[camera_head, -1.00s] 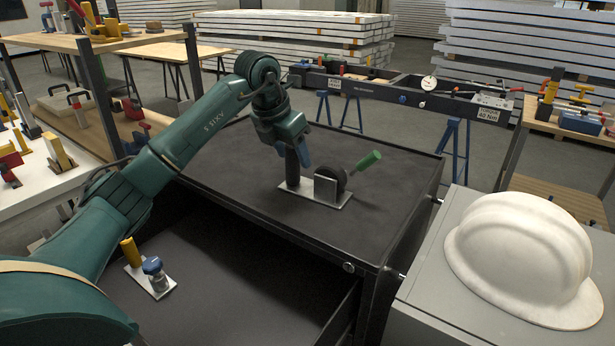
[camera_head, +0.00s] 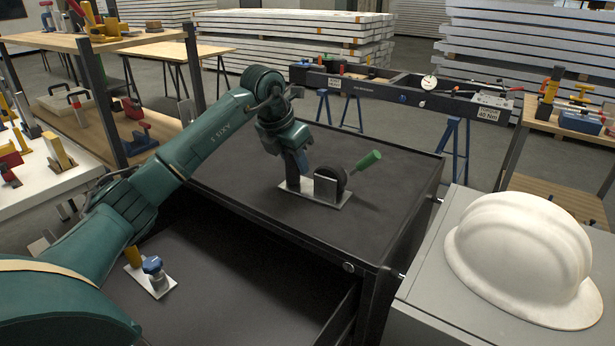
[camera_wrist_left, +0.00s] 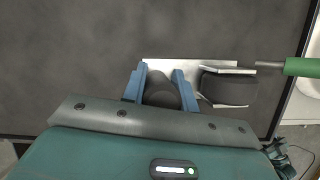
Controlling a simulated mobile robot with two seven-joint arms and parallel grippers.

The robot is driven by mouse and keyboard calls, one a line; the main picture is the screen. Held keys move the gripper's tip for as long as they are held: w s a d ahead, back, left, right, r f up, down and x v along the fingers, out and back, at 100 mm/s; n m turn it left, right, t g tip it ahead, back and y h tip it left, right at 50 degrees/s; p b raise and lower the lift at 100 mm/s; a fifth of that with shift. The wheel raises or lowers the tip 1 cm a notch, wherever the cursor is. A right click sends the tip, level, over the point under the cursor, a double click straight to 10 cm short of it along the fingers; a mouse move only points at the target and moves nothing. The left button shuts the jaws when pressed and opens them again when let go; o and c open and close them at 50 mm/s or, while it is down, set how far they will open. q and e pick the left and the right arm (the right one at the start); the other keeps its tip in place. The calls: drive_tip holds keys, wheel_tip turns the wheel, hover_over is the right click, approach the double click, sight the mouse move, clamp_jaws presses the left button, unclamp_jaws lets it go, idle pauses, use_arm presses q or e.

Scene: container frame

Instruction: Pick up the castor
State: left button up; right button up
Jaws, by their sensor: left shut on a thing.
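The castor (camera_head: 328,185) is a grey metal plate with a dark wheel in a bracket and a dark upright post. It sits on the black cabinet top. In the left wrist view its pale plate and dark wheel (camera_wrist_left: 228,90) show to the right of the fingers. My left gripper (camera_head: 300,168) comes down from above and is shut on the castor's dark post. In the left wrist view the blue fingers (camera_wrist_left: 160,88) stand on both sides of the post (camera_wrist_left: 161,92). My right gripper is not in view.
A green handle (camera_head: 369,159) on a thin rod sticks up by the wheel; I cannot tell whether it is attached. The black cabinet top (camera_head: 250,180) is otherwise clear. An open drawer below holds a yellow-and-blue part (camera_head: 152,275). A white helmet (camera_head: 520,255) lies on the right.

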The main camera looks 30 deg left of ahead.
use_arm(q)
clamp_jaws()
drive_tip(key=shift+r, duration=0.1)
